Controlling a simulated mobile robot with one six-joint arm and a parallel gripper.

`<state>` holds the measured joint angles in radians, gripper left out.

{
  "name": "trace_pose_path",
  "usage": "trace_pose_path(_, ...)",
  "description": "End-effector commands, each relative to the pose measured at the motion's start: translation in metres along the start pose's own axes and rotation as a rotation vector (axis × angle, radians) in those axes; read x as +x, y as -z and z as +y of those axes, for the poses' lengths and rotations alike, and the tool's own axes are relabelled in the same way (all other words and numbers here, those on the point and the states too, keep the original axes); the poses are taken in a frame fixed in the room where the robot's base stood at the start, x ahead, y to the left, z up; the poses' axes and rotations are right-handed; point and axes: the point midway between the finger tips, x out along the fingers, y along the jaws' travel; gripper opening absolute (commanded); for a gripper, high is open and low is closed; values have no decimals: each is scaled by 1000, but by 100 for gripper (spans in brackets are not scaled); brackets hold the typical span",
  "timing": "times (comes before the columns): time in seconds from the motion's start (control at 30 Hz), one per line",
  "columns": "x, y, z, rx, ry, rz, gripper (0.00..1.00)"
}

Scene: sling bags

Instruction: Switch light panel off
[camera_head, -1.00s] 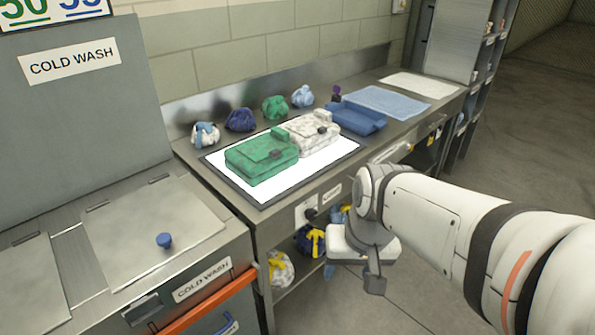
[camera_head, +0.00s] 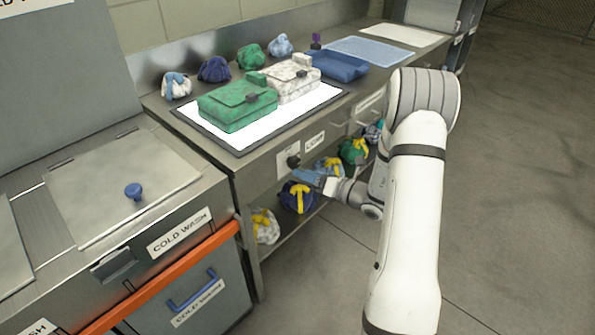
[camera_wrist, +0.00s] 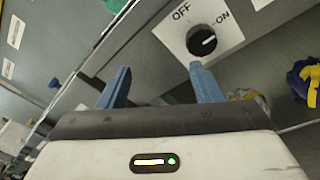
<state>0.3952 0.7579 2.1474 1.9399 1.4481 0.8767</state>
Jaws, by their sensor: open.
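The light panel (camera_head: 258,133) glows bright white on the counter, with a green bag (camera_head: 237,104) and a white patterned bag (camera_head: 290,79) on it. Its dark rotary knob (camera_head: 293,161) is on the counter's front face. In the wrist view the knob (camera_wrist: 201,41) sits on a white plate marked OFF and ON, its white mark pointing toward ON. My gripper (camera_head: 303,175) is just below and right of the knob in the head view. In the wrist view its two blue fingers (camera_wrist: 157,78) are apart and empty, with the knob beyond the right finger, seemingly untouched.
Several tied bags, including a blue and yellow one (camera_head: 298,196), sit on the shelf below the knob. A cold wash unit (camera_head: 120,185) with an orange rail is at left. The floor at right is clear.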

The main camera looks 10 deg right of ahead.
Motion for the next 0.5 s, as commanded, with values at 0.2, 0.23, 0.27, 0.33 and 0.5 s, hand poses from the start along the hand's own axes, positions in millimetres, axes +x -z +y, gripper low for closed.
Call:
trace_pose_path(0.2,-9,4,-47,126,90,-124,59)
trace_pose_path(0.23,-8,4,-49,131,93,-129,59)
trace_pose_path(0.27,-5,3,-50,133,95,-132,59)
trace_pose_path(0.33,4,2,-51,133,94,-131,59)
trace_pose_path(0.5,31,-2,-53,131,93,-131,59)
